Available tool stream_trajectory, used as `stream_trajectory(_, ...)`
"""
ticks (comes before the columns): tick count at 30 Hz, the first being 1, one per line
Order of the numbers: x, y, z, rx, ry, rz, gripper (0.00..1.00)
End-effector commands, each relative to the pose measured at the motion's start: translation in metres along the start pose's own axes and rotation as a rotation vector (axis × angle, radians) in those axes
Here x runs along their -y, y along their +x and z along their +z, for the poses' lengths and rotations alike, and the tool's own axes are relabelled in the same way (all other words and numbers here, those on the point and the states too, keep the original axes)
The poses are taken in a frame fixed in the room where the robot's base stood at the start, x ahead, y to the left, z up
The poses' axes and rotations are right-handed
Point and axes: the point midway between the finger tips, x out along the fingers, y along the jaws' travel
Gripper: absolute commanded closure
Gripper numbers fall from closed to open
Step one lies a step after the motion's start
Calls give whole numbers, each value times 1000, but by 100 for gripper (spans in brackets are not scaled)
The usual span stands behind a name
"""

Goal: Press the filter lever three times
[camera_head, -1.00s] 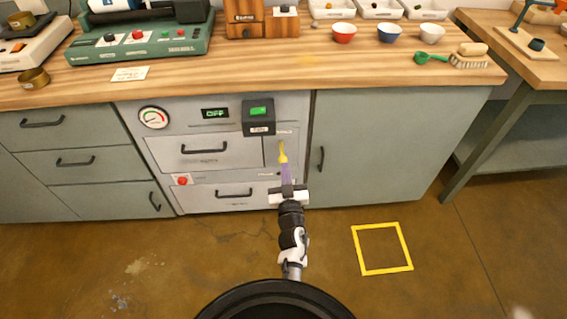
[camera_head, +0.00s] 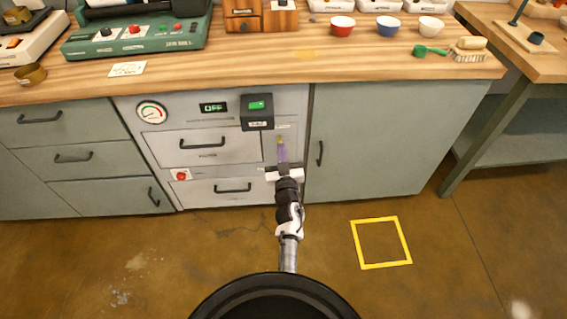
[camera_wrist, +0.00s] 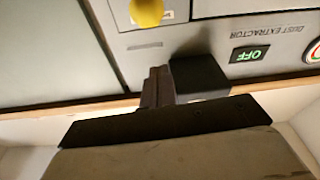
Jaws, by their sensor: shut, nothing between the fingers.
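The filter lever (camera_head: 280,139) shows as a small yellow piece at the right of the grey extractor front. Most of it is hidden behind my gripper in the head view. In the wrist view its round yellow knob (camera_wrist: 146,12) is at the top edge, apart from the fingertips in the picture. My gripper (camera_head: 282,148) is shut and empty, its purple fingers pointing at the panel just in front of the lever. In the wrist view the gripper (camera_wrist: 158,73) appears beside the black box. I cannot tell whether it touches the lever.
A black box with a green button (camera_head: 257,105) juts out just above and left of my gripper. The display (camera_head: 213,108) reads OFF. A drawer handle (camera_head: 202,144) is to the left, a cabinet door handle (camera_head: 320,153) to the right. The wooden worktop (camera_head: 290,70) overhangs above.

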Motion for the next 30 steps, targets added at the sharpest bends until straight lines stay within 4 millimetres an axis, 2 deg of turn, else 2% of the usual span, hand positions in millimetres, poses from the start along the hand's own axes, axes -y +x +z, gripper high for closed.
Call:
stream_trajectory(1, 0, 11, -1, -2, 0, 0, 100)
stream_trajectory(4, 0, 29, -1, -3, 0, 0, 100)
stream_trajectory(6, 0, 21, 19, 4, 2, 1, 100)
stream_trajectory(12, 0, 14, 35, 1, 1, 0, 100)
stream_trajectory(30, -2, 12, 40, -8, 0, 1, 100)
